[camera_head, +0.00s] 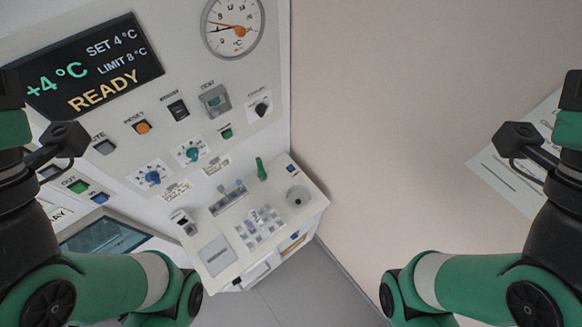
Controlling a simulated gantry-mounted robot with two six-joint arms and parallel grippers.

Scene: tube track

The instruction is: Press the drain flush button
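I cannot read a drain flush label on any control, so I cannot tell which button it is. The white wall panel (247,88) carries an orange button (143,127) under a RESET label, a green button (227,133) and a grey button (104,147) by a label ending in "UTE". A white bench unit (222,282) below has a small blue control (292,168) near a round grey well (298,197). My two arms come in at the left and right edges, apart from the panel and bench. Neither gripper's fingers show.
A display (84,66) reads READY, and a round dial (233,24) is beside it. A blue knob (152,177) and a teal knob (192,154) stick out below. A green upright piece (261,169) stands on the bench. The beige wall (390,120) is clear between my arms.

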